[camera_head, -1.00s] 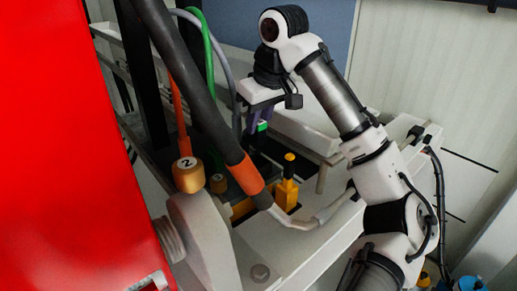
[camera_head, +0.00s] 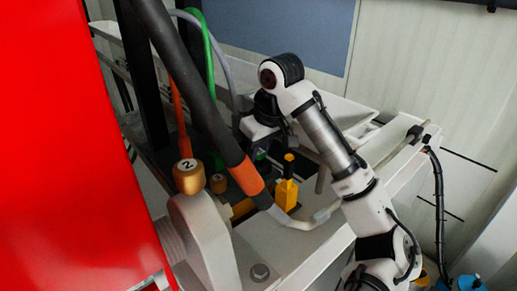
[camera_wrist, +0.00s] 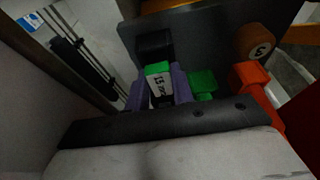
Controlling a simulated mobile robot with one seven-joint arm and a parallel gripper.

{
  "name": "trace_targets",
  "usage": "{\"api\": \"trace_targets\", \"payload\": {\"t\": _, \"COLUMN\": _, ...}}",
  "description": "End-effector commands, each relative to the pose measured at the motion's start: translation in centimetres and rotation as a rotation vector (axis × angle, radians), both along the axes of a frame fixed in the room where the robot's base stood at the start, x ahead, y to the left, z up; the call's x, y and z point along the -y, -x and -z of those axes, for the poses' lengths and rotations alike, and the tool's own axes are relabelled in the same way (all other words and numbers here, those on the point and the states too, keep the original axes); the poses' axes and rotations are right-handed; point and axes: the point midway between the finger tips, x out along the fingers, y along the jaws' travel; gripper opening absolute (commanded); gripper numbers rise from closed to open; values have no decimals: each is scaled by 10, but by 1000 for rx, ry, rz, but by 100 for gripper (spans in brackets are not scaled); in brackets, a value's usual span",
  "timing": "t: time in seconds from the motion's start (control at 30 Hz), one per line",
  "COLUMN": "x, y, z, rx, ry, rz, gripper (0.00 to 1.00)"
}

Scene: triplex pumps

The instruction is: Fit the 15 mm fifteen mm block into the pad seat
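The 15 mm block (camera_wrist: 159,84) has a green top and a dark face with pale "15 mm" lettering. It stands between the two purple fingers of my gripper (camera_wrist: 158,92) in the wrist view, with a finger against each side. In the head view my gripper (camera_head: 262,147) is low over the bench beside the thick black hose, and its fingertips are mostly hidden. A bit of green shows just below it. I cannot pick out the pad seat clearly in either view.
A yellow block with a knob (camera_head: 287,188) stands just right of the hose's orange band (camera_head: 246,177). A green block (camera_wrist: 203,83) and an orange-red block (camera_wrist: 250,80) stand close right of my fingers. A white tray (camera_head: 340,112) is nearby.

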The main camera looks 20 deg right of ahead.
Motion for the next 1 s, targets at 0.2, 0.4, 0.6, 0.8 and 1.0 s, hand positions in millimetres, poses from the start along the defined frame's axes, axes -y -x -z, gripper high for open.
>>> {"api": "trace_targets", "payload": {"t": 0.2, "x": 0, "y": 0, "z": 0, "rx": -1, "ry": 1, "rz": -1, "gripper": 45}}
{"api": "trace_targets", "payload": {"t": 0.4, "x": 0, "y": 0, "z": 0, "rx": -1, "ry": 0, "rz": 0, "gripper": 45}}
{"api": "trace_targets", "payload": {"t": 0.6, "x": 2, "y": 3, "z": -15, "rx": 1, "ry": 3, "rz": 1, "gripper": 45}}
{"api": "trace_targets", "payload": {"t": 0.8, "x": 6, "y": 14, "z": -52, "rx": 1, "ry": 5, "rz": 1, "gripper": 45}}
{"api": "trace_targets", "payload": {"t": 1.0, "x": 9, "y": 25, "z": -89, "rx": 1, "ry": 4, "rz": 1, "gripper": 45}}
